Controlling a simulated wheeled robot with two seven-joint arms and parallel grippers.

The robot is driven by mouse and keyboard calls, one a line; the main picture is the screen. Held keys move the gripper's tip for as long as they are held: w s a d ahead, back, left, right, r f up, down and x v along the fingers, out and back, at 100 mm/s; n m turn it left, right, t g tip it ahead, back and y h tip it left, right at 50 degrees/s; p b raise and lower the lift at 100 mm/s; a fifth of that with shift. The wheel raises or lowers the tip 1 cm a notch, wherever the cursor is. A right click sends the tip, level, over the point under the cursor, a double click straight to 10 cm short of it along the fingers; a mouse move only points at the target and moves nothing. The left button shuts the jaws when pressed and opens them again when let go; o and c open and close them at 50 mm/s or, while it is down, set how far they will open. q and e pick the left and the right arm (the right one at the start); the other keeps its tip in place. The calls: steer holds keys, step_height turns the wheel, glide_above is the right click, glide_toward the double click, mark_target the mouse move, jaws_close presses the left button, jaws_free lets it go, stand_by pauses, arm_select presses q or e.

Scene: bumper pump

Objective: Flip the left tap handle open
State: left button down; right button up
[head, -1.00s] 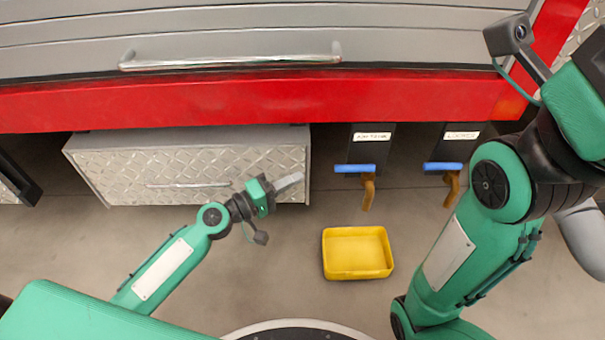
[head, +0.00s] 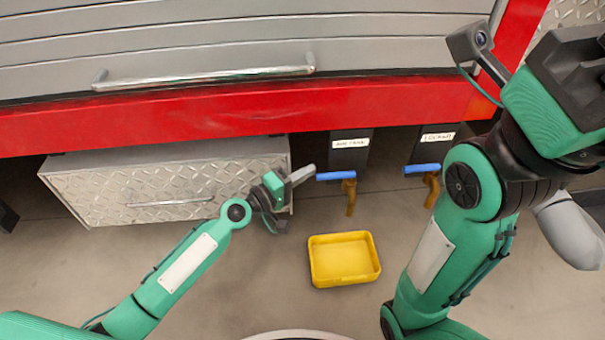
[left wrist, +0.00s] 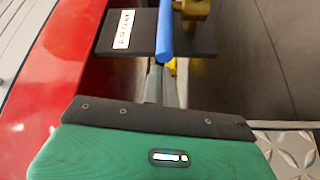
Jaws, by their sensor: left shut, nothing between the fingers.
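The left tap has a blue handle (head: 336,176) and a brown spout (head: 350,197), under a dark plate with a white label (head: 350,143). The handle lies crosswise in the head view. My left gripper (head: 308,171) is shut and empty, its fingertips at the handle's left end; I cannot tell whether they touch. In the left wrist view the blue handle (left wrist: 164,30) is just beyond the fingers (left wrist: 162,85). The right tap has its own blue handle (head: 422,169) and brown spout (head: 432,190).
A yellow bin (head: 344,259) sits on the floor in front of the left tap. A metal diamond-plate box (head: 130,190) stands behind my left gripper. A red edge (head: 200,121) and grey drawer front with a long handle (head: 205,79) run above.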

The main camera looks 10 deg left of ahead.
arm_select(q)
steer(key=shift+s+n+t+y+p, duration=0.3)
steer(key=shift+s+t+p, duration=0.1)
steer(key=shift+p, duration=0.5)
steer(key=shift+d+p, duration=0.1)
steer(key=shift+p, duration=0.2)
